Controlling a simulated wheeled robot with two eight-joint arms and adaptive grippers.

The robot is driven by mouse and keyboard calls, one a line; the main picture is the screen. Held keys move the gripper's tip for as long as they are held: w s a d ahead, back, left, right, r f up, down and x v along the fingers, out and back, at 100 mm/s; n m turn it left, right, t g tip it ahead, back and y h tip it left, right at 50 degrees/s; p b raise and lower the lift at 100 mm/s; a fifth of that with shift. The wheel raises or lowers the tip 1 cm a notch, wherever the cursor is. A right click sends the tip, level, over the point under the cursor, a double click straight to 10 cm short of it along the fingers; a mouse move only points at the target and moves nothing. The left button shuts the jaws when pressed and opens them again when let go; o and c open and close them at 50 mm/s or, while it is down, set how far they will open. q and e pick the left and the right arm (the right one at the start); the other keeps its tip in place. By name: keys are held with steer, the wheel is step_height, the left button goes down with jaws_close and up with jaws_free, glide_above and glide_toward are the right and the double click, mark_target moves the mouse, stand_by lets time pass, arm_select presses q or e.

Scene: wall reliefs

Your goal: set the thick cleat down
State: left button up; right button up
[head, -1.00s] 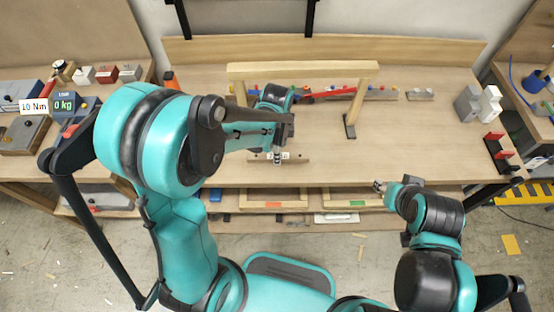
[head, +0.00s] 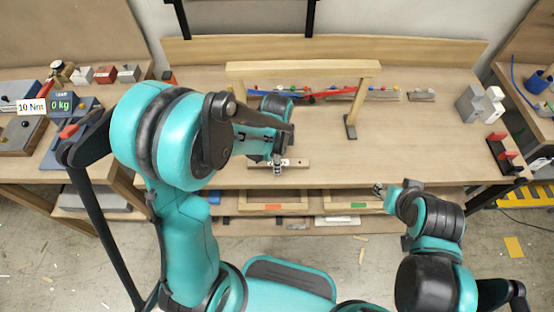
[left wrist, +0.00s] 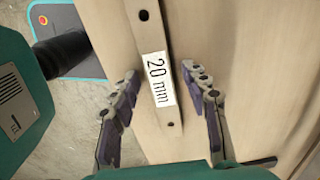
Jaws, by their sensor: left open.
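The thick cleat (head: 298,163) is a pale wooden strip lying near the front edge of the workbench. In the left wrist view the cleat (left wrist: 149,35) shows two dark holes and a white "20 mm" label. My left gripper (head: 277,168) is over the cleat. In the left wrist view my left gripper (left wrist: 160,80) is open, with one finger on each side of the cleat and gaps between. My right gripper (head: 379,189) hangs in front of the bench's front edge, away from the cleat; its jaws are too small to read.
A wooden frame with a crossbar (head: 303,69) stands on the workbench (head: 420,135) behind the cleat. Red and blue tools lie behind it. Grey and white blocks (head: 481,103) and a red-and-black piece (head: 501,150) are at the right. The bench middle right is clear.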

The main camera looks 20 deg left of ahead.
arm_select(q)
steer(key=shift+r, duration=0.3)
step_height(320, 180, up, 11)
steer(key=p, duration=0.4)
steer(key=s+a+r+n+t, duration=0.4)
steer(key=s+r+n+t, duration=0.3)
steer(key=s+n, duration=0.3)
steer(key=r+n, duration=0.1)
steer(key=n, duration=0.3)
steer(key=shift+a+r+n, duration=0.15)
steer(key=shift+r+n, duration=0.15)
steer(key=shift+n, duration=0.1)
step_height(320, 180, down, 3)
steer(key=b, duration=0.2)
steer(key=shift+s+b, duration=0.1)
steer(key=shift+b, duration=0.3)
